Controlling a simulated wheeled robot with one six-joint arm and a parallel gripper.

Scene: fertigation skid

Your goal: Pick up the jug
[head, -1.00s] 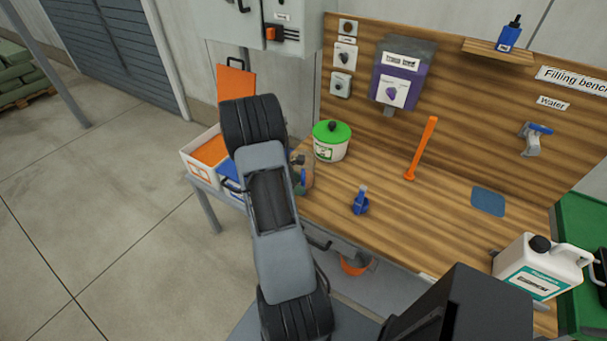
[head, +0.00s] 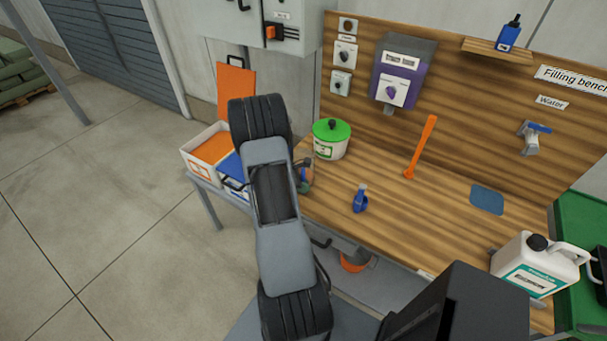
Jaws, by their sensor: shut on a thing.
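A see-through jug (head: 309,171) shows at the left end of the wooden bench, just right of my arm. Most of it is hidden behind the arm, so I cannot tell whether its base touches the bench. My gripper (head: 303,177) is mostly hidden there too; a small dark and bluish part of it shows against the jug. It is shut on the jug.
A white tub with a green lid (head: 331,139) stands close behind the jug. A blue scoop (head: 360,199), an orange stick (head: 421,147) and a white canister (head: 537,263) are further right. Open crates (head: 190,160) stand left. The bench middle is mostly clear.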

